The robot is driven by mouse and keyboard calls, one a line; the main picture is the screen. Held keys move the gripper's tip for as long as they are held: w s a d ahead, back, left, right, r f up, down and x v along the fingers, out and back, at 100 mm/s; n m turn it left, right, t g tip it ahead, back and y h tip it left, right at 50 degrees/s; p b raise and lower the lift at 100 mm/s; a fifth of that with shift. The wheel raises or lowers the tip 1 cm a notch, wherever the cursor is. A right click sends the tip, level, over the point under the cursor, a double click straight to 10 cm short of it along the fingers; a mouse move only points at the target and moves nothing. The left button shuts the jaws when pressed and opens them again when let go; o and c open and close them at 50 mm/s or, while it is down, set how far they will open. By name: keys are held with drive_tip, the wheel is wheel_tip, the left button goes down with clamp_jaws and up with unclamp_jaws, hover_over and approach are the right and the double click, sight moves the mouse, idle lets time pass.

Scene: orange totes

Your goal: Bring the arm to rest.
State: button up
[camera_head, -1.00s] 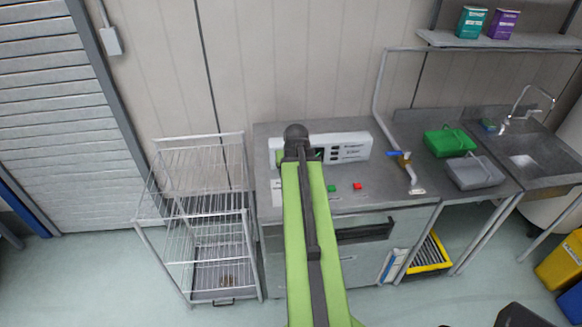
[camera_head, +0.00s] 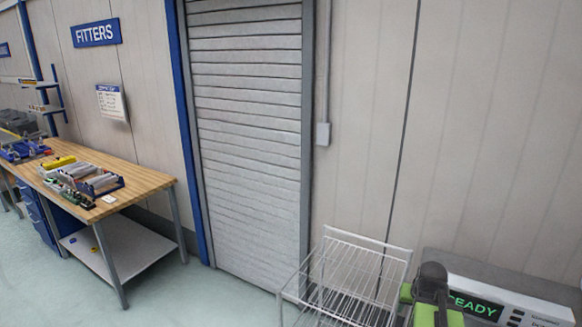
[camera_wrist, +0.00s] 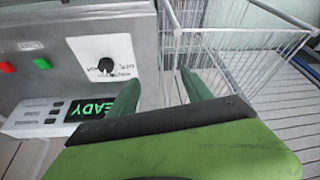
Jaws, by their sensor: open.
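My arm, green with a black joint, shows at the lower right edge of the head view, in front of the white machine (camera_head: 530,309). My gripper is not visible there. In the wrist view, my gripper (camera_wrist: 157,78) has its two green fingers spread apart with nothing between them. Beyond the fingers are a grey panel with a dial (camera_wrist: 106,64) and a wire rack (camera_wrist: 240,45). The machine's green READY display (camera_wrist: 92,108) appears upside down to the left of the fingers.
The wire rack (camera_head: 345,275) stands left of my arm. A roller shutter (camera_head: 250,150) and a wooden workbench (camera_head: 140,178) with trays and parts are farther left. The floor (camera_head: 190,300) between the bench and the rack is clear.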

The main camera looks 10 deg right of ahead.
drive_tip(key=w+a+f+n+y+b, duration=0.1)
drive_tip(key=w+a+f+n+b, duration=0.15)
drive_tip(key=a, duration=0.55)
drive_tip(key=w+a+f+n+b, duration=0.1)
drive_tip(key=w+a+f, duration=0.25)
drive_tip(key=a, duration=0.35)
drive_tip(key=s+a+f+n+g+b, duration=0.1)
drive_tip(key=s+a+f+g+b, duration=0.1)
drive_tip(key=a, duration=0.6)
drive_tip(key=s+a+f+n+g+y+b, duration=0.1)
drive_tip(key=s+a+f+g, duration=0.1)
drive_tip(key=a, duration=0.7)
drive_tip(key=shift+s+a+f+b, duration=0.3)
drive_tip(key=shift+s+f+b, duration=0.15)
drive_tip(key=shift+s, duration=0.65)
